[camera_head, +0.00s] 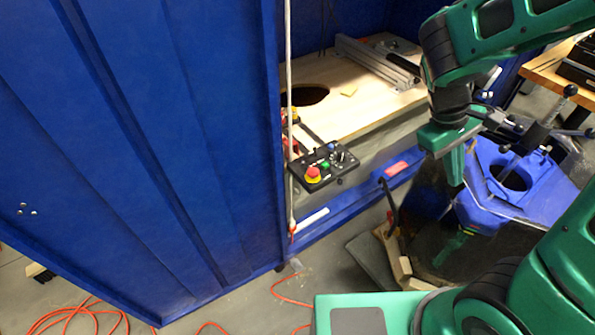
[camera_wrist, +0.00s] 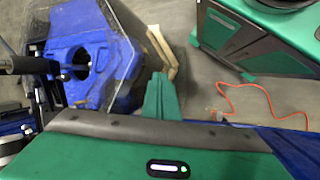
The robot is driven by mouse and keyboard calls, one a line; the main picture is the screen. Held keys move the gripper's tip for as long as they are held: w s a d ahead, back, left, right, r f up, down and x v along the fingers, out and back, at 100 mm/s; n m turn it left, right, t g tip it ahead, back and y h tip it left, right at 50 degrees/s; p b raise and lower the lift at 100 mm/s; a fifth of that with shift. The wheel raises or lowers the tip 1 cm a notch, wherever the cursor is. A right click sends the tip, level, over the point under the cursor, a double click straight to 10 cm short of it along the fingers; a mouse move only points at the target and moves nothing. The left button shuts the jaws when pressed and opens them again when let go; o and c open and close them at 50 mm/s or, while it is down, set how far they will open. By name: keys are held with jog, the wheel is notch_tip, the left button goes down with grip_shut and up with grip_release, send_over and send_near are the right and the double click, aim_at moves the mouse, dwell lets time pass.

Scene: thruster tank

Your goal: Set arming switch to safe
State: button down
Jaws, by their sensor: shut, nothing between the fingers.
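A black control panel (camera_head: 322,179) sits at the open front of the blue cabinet in the head view. It carries a red mushroom button (camera_head: 313,172) on a yellow base, a green button (camera_head: 325,164), a blue knob (camera_head: 332,147) and small switches at its right end (camera_head: 342,157). Which one is the arming switch, and its position, is too small to tell. My gripper (camera_head: 455,180) is shut and empty, pointing down, well to the right of the panel and apart from it. Its green fingers also show in the wrist view (camera_wrist: 160,88), where the panel is not seen.
A blue fixture (camera_head: 500,207) with a round hole stands below and right of my gripper. A blue cabinet door (camera_head: 140,140) fills the left. Inside is a wooden board (camera_head: 365,95) with a metal rail. An orange cable (camera_head: 85,315) lies on the floor.

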jog(key=w+a+f+n+t+h, duration=0.35)
jog(key=a+n, duration=0.35)
jog(key=a, duration=0.3)
jog(key=w+a+f+n+t+h, duration=0.2)
jog(key=w+a+f+n+t, duration=0.15)
jog(key=a+n, duration=0.55)
jog(key=s+a+f+n+t+y, duration=0.1)
jog(key=s+a+f+n+t, duration=0.1)
jog(key=a, duration=0.5)
jog(key=s+a+f+n+t+y, duration=0.1)
jog(key=s+a+n+t, duration=0.2)
jog(key=a, duration=0.4)
jog(key=s+a+f+n+t+y, duration=0.1)
jog(key=s+a+f+n+t, duration=0.1)
jog(key=a+n, duration=0.4)
jog(key=s+a+t, duration=0.1)
jog(key=t, duration=0.1)
jog(key=shift+a+f+t, duration=0.15)
jog(key=shift+f+t, duration=0.2)
jog(key=shift+t, duration=0.05)
jog(key=shift+y, duration=0.25)
send_near(302, 164)
jog(key=x, duration=0.5)
jog(key=shift+s+f, duration=0.1)
jog(key=shift+w+d, duration=0.2)
jog(key=shift+w, duration=0.3)
